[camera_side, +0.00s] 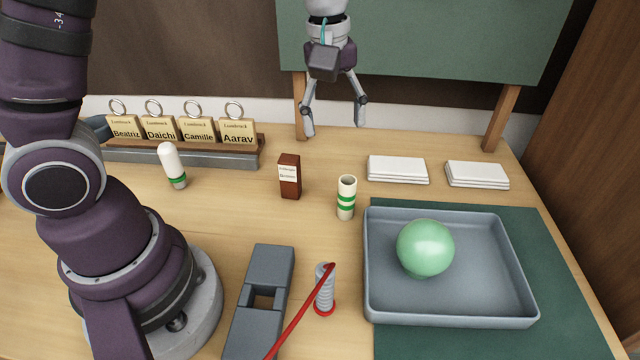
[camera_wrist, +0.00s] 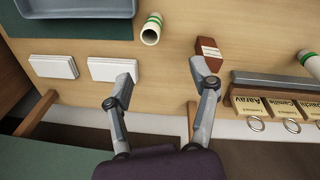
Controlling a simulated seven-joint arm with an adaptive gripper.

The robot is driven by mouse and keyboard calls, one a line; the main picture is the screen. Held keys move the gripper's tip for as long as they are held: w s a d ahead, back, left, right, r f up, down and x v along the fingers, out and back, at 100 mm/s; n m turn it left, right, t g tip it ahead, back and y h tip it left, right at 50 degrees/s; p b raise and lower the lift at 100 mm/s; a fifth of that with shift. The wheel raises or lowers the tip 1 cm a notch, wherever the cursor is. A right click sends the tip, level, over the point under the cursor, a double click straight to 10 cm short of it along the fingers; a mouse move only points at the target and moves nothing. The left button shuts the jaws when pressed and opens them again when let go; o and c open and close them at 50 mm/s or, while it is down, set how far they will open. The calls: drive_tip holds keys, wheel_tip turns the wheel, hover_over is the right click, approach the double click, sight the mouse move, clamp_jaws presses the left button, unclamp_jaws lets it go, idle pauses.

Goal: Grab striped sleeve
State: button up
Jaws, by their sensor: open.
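The striped sleeve (camera_side: 346,198) is a short cream tube with green bands. It stands upright on the table, just left of the grey tray, with its open top showing. In the wrist view the sleeve (camera_wrist: 151,29) is near the top, beyond my fingertips and slightly left of the gap's middle. My gripper (camera_side: 335,130) is open and empty. It hangs above the back of the table, behind the sleeve and apart from it. Its two spread fingers also show in the wrist view (camera_wrist: 164,88). Nothing hides the sleeve in either view.
A brown labelled box (camera_side: 290,177) stands left of the sleeve. The grey tray (camera_side: 520,300) holds a green ball (camera_side: 425,248). White stacks (camera_side: 398,170) lie behind the tray. A ribbed post (camera_side: 324,290) with a red strip is in front. A white-and-green bulb-like piece (camera_side: 172,165) stands left.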

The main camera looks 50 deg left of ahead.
sight(346, 196)
drive_tip(key=f+n, duration=0.1)
drive_tip(key=f, duration=0.4)
drive_tip(key=w+f+n+g, duration=0.1)
drive_tip(key=f, duration=0.4)
drive_tip(key=w+d+f+n, duration=0.1)
drive_tip(key=f+n, duration=0.1)
drive_tip(key=f, duration=0.3)
drive_tip(key=shift+w, duration=0.25)
drive_tip(key=c, duration=0.9)
